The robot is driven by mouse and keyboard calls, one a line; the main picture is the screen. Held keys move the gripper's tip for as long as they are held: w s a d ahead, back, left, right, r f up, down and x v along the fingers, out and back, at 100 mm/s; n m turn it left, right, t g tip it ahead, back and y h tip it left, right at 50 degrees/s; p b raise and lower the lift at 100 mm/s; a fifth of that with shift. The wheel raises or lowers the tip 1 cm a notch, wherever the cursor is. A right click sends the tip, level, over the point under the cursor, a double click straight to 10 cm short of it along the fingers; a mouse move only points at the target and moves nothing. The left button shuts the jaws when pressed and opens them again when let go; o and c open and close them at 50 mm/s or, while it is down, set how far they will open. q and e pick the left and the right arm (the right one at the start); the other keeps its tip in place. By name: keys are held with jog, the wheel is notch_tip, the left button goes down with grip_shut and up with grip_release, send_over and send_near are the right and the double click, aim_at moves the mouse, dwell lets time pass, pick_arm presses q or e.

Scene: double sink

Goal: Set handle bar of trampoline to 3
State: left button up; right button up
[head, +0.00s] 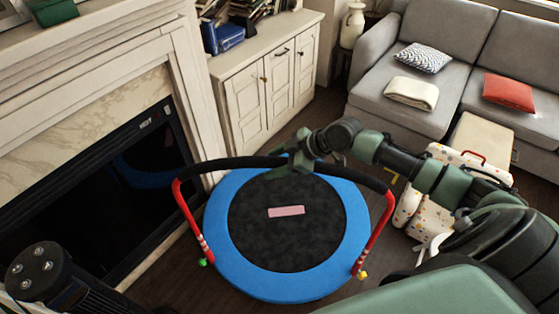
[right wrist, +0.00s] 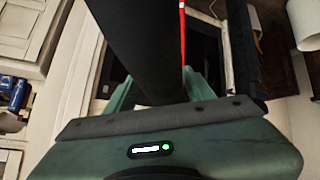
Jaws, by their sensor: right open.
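The trampoline (head: 335,255) has a blue rim and a black mat, and stands on the floor in front of the fireplace. Its handle bar (head: 225,164) is black padded on top, with red side posts (head: 377,232) running down to the rim. My right gripper (head: 291,164) is at the middle of the black bar, reaching in from the right. In the right wrist view the black bar (right wrist: 140,45) runs between the open green fingers (right wrist: 158,92). Contact cannot be told. My left gripper is not in view.
The fireplace (head: 95,190) is close on the left, and a white cabinet (head: 268,85) stands behind. A grey sofa (head: 455,65) is at the back right. A spotted white object (head: 430,212) sits right of the trampoline, near my right arm. Dark floor shows between them.

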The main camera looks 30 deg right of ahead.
jog(key=shift+s+d, duration=0.1)
jog(key=shift+d, duration=0.1)
jog(key=b+v, duration=0.2)
jog(key=v, duration=0.4)
jog(key=shift+s+d+r, duration=0.2)
jog(key=shift+s+d, duration=0.05)
jog(key=shift+s+d+r, duration=0.1)
jog(key=shift+s+r, duration=0.05)
jog(key=shift+r, duration=0.4)
